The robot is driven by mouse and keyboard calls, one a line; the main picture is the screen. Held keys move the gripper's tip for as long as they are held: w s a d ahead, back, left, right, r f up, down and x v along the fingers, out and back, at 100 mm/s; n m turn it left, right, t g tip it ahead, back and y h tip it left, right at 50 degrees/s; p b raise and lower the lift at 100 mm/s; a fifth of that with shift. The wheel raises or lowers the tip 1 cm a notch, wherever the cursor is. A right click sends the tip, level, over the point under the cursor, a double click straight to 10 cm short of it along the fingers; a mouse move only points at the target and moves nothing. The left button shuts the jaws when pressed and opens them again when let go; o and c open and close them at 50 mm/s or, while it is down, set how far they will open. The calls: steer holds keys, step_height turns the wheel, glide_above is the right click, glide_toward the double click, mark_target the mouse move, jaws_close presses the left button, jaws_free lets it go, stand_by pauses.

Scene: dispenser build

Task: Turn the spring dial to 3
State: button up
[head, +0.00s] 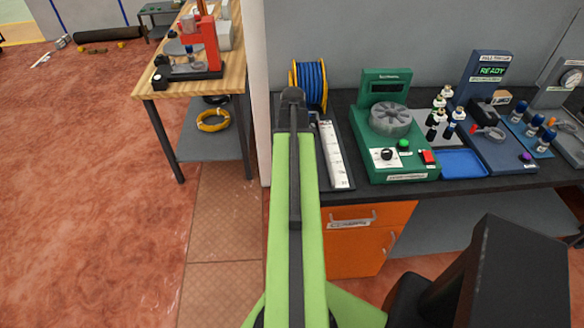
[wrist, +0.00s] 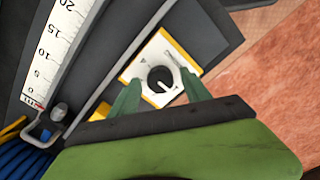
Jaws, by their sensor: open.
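In the wrist view a black round knob (wrist: 160,79) sits on a white dial plate (wrist: 151,52) with yellow edges. A white pointer line on the knob points toward the lower right of the picture. The marks on the plate are too small to read. My gripper (wrist: 160,76) is open, with one green finger on each side of the knob and visible gaps to it. In the head view my arm hides the gripper and this dial. Another black knob (head: 387,154) on a white plate shows on the green machine (head: 375,116) there.
A white ruler (head: 334,150) lies beside my arm, also in the wrist view (wrist: 57,42). A blue wire spool (head: 312,80) stands behind. Bottles (head: 441,103), a blue tray (head: 461,163) and a READY station (head: 490,70) stand to the right. A wooden table (head: 160,85) is at left.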

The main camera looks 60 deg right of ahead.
steer(key=shift+f, duration=0.15)
jaws_close()
steer(key=shift+a, duration=0.2)
steer(key=shift+d, duration=0.1)
